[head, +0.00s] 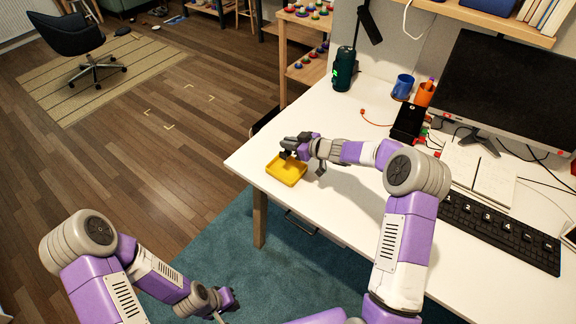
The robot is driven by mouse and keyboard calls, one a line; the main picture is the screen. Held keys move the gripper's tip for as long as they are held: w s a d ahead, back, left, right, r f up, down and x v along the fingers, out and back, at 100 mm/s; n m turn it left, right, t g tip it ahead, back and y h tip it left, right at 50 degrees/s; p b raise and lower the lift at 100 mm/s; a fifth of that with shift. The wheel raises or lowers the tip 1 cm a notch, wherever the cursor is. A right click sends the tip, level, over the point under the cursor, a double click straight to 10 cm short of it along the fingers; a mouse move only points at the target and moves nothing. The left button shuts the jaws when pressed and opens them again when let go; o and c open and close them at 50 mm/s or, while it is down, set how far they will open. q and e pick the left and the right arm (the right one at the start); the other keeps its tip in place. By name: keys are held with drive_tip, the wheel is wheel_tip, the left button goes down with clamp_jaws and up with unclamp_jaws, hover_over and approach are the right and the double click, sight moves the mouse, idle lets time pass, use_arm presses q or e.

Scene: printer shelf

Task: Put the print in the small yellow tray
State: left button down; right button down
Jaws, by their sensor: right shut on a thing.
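The small yellow tray (287,176) sits on the white desk near its left corner. My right gripper (289,151) is directly over the back part of the tray, pointing left. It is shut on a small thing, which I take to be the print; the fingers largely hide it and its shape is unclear. I cannot tell whether the print touches the tray floor. My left gripper (228,303) is low at the bottom of the view, in front of the desk and away from the tray. Its fingers are too small and dark to read.
On the white desk (330,220) stand a dark green cylinder (343,69), a blue mug (402,87), an orange cup (424,94), a black box (408,122), an open notebook (480,172), a keyboard (500,232) and a monitor (505,90). The desk around the tray is clear.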

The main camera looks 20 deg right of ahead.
wheel_tip(320, 180, down, 8)
drive_tip(key=b, duration=0.2)
drive_tip(key=shift+r+b, duration=0.15)
drive_tip(key=shift+b, duration=0.2)
drive_tip(key=shift+f, duration=0.2)
drive_tip(key=c, duration=1.2)
unclamp_jaws()
drive_tip(key=shift+o, duration=0.2)
drive_tip(key=shift+r, duration=0.1)
drive_tip(key=shift+s+d+r, duration=0.1)
drive_tip(key=shift+d+r, duration=0.05)
drive_tip(key=shift+r, duration=0.1)
drive_tip(key=p+v, duration=0.3)
drive_tip(key=v, duration=0.8)
drive_tip(key=shift+s+d, duration=0.15)
drive_tip(key=shift+s, duration=0.1)
